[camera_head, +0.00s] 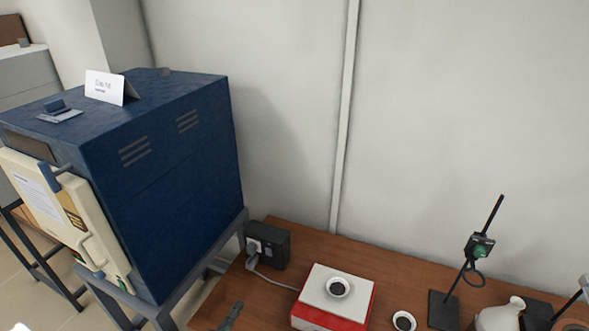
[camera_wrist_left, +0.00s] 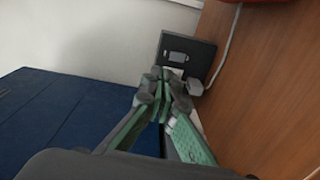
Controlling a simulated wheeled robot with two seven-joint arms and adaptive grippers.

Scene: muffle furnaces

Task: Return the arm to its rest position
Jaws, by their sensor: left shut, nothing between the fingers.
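My left gripper (camera_head: 232,313) shows only as a dark tip at the bottom edge in the head view, over the left part of the wooden table (camera_head: 290,240). In the left wrist view the left gripper's green-and-grey fingers (camera_wrist_left: 166,84) meet at their tips and hold nothing. They point toward a black socket box (camera_wrist_left: 186,56) beside the table edge. The rest of my left arm is outside the head view. My right gripper is in neither view.
A blue furnace (camera_head: 175,170) with a cream door (camera_head: 62,215) stands on a metal frame at left. On the table are a red-and-white box (camera_head: 325,312) bearing a small dish (camera_head: 338,287), another dish (camera_head: 404,321), a clamp stand (camera_head: 470,260) and a white vessel (camera_head: 500,316).

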